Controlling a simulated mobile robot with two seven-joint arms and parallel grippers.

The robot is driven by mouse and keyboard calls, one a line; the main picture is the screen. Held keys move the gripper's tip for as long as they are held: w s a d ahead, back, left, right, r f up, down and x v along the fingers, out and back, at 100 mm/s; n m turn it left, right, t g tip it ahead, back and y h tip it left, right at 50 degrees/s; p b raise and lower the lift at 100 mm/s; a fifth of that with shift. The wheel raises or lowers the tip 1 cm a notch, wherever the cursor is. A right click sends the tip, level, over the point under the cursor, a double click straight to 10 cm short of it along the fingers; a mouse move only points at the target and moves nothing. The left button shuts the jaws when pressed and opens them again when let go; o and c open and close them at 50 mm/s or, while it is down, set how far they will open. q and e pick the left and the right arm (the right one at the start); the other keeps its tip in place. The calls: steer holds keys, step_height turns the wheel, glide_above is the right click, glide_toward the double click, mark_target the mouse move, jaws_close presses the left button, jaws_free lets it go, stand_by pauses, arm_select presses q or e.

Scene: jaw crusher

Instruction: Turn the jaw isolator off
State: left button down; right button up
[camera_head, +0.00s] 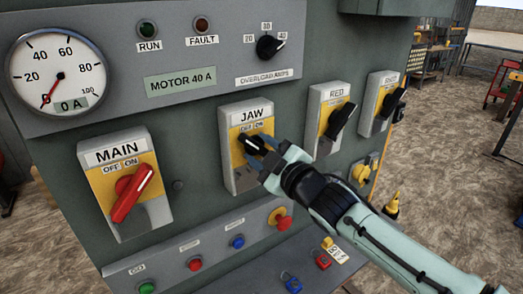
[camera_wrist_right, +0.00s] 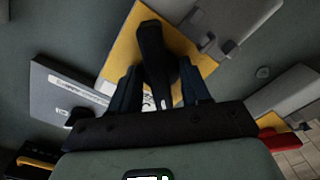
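The jaw isolator (camera_head: 238,180) is a grey box with a yellow plate labelled JAW, OFF and ON, on the green cabinet front. Its black rotary handle (camera_wrist_right: 152,50) shows clearly in the right wrist view. My right gripper (camera_head: 260,148) is at this handle, coming from the lower right. In the right wrist view its two dark fingers stand one on each side of the handle, with a gap visible on the right side. They look open around it. The gripper hides much of the handle in the head view, so its exact setting is unclear. My left gripper is not in view.
The MAIN isolator (camera_head: 145,215) with a red handle is left of it. The RED isolator (camera_head: 325,140) and another black-handled isolator (camera_head: 372,122) are to the right. Below is a sloping button strip (camera_head: 215,242) and a ledge with padlocks (camera_head: 291,281). The gauge (camera_head: 58,75) reads 0 A.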

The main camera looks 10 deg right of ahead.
steer(key=p+v, duration=0.2)
steer(key=v, duration=1.1)
steer(key=shift+s, duration=0.2)
